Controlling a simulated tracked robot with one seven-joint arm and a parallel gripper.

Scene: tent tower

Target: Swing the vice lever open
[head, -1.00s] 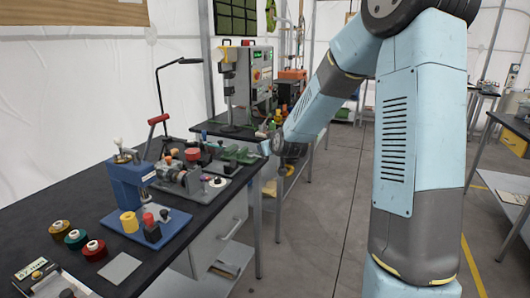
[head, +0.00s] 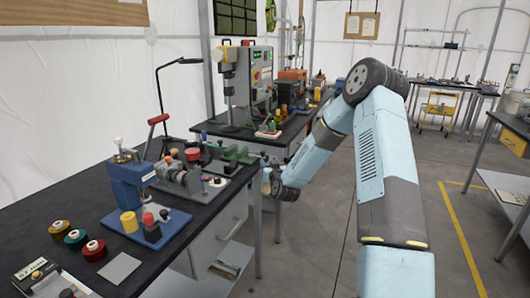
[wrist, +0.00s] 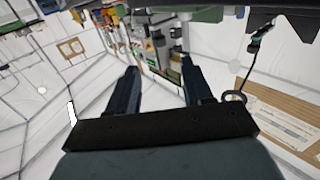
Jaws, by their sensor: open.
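On the near black workbench (head: 60,215), a small green device (head: 235,154) that looks like a vice sits towards the far right edge. I cannot make out its lever for certain. A red-handled lever (head: 158,119) slants up behind the blue press (head: 127,182); I cannot tell whether it belongs to the vice. My gripper is low beside the bench's right end in the head view, small and partly hidden. In the wrist view my gripper (wrist: 160,75) has its two dark fingers apart with nothing between them. It is clear of the green device.
Spools (head: 76,238), a yellow cylinder (head: 129,221) and a black desk lamp (head: 160,85) crowd the bench. A grey drill-like machine (head: 250,75) stands on the bench behind.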

